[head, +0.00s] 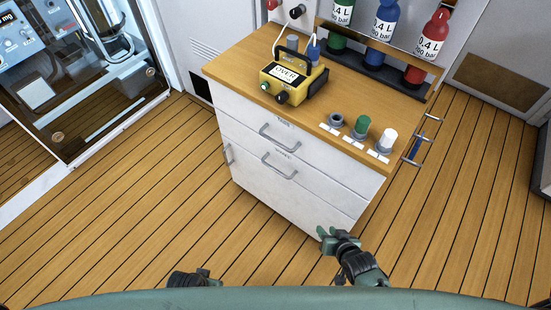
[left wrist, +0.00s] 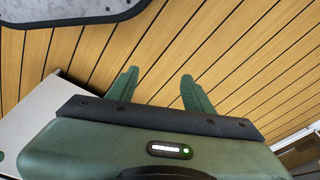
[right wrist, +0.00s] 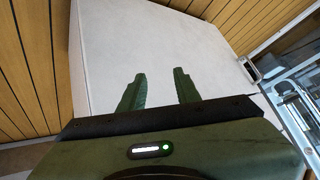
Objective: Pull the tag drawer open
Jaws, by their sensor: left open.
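A white cabinet with a wooden top stands in the middle of the head view. Its upper drawer (head: 245,130) has a grey bar handle (head: 279,138), and the drawer below (head: 240,160) has another (head: 279,167). Both drawers look shut. Small labels sit above the handles, too small to read surely, so I cannot tell which is the tag drawer. My right gripper (head: 328,238) is open and empty, low near the cabinet's front right corner; its fingers also show in the right wrist view (right wrist: 160,85). My left gripper (left wrist: 159,90) is open and empty over the floor, away from the handles.
On the cabinet top are a yellow device (head: 293,80), a green-capped piece (head: 361,126) and a white one (head: 387,138). Green, blue and red bottles (head: 430,45) stand in a rack behind. A glass-fronted unit (head: 90,70) is at left. The floor before the drawers is clear.

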